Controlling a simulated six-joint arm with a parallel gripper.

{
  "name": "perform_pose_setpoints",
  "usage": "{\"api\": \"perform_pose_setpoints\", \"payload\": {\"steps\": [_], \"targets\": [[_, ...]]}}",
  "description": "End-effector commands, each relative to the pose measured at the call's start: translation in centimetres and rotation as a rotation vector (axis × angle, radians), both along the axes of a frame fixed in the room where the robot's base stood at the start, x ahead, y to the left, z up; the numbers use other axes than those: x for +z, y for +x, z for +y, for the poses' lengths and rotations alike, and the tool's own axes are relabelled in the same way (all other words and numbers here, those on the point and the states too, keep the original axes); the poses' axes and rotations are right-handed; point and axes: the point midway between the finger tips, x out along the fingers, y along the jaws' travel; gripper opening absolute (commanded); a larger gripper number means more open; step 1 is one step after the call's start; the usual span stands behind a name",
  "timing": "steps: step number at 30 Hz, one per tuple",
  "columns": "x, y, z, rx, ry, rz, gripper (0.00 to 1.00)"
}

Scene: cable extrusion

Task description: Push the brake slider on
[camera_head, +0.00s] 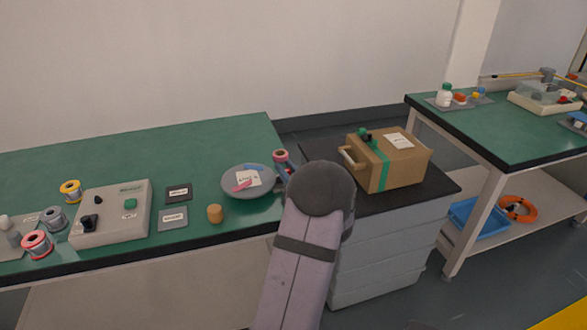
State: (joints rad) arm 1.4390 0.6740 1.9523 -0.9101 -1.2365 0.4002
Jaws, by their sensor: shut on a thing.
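A light grey control box (125,225) stands on the left green bench.
Wire spools (38,244) stand left of the control box. Dark cards (172,219), a wooden cylinder (215,213) and a grey dish (247,193) lie to its right. A brown box (390,163) sits on a drawer cabinet. Another bench (490,135) stands at right.

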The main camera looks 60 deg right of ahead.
Motion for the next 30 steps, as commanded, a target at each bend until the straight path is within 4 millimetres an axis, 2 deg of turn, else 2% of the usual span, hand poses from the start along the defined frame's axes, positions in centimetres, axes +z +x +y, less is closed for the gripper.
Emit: {"api": "perform_pose_setpoints", "payload": {"steps": [6, 7, 9, 20, 30], "targets": [[-0.1, 0.5, 0.5, 0.017, -0.001, 0.001, 0.00], [-0.1, 0.5, 0.5, 0.017, -0.001, 0.001, 0.22], [-0.1, 0.5, 0.5, 0.016, 0.001, 0.001, 0.36], [-0.1, 0.1, 0.4, 0.010, 0.001, 0.001, 0.36], [-0.1, -3.3, 2.5, 0.008, 0.001, 0.000, 0.36]]}}
